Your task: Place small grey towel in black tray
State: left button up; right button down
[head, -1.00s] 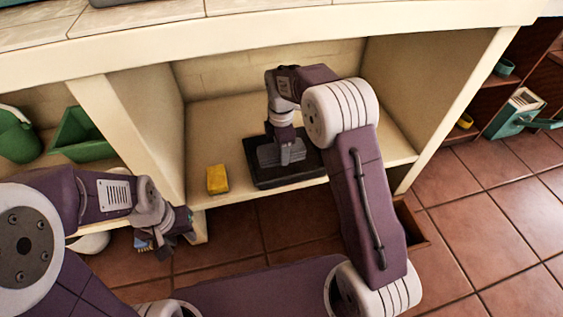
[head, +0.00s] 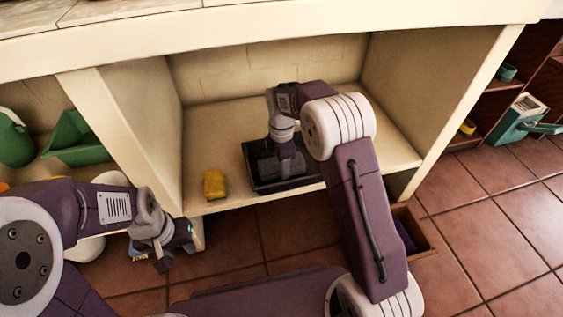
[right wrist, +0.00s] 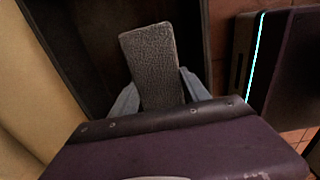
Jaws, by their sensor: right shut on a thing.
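The small grey towel (head: 267,169) is a folded, textured strip. My right gripper (head: 286,163) is shut on it and points down into the black tray (head: 257,188). The towel is within the tray's outline, low between its walls; whether it touches the floor is hard to tell. In the right wrist view the towel (right wrist: 150,60) stands out between the fingers of the right gripper (right wrist: 160,95), with the dark tray (right wrist: 95,55) behind it. My left gripper (head: 177,248) is at the lower left, in front of the shelf, with fingers apart and empty.
The tray stands on the cream shelf (head: 218,140) under the counter. Green containers (head: 80,140) are in the left bay. Dark shelving with a teal item (head: 520,120) stands at the right.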

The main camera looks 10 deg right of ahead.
jog(key=c, duration=0.5)
grip_release()
jog(key=shift+r, duration=0.3)
notch_tip(320, 180, up, 8)
jog(key=p, duration=0.6)
jog(key=shift+r, duration=0.15)
jog(key=shift+s, duration=0.15)
jog(key=s+d+f+m+t, duration=0.1)
jog(key=s+d+m, duration=0.2)
jog(key=s+m, duration=0.75)
jog(key=s+d+f+m, duration=0.2)
jog(key=s+m, duration=0.7)
jog(key=s, duration=0.2)
jog(key=shift+n, duration=0.25)
jog(key=r+p, duration=4.9)
jog(key=r, duration=0.1)
jog(key=shift+w+d, duration=0.15)
jog(key=shift+w, duration=0.15)
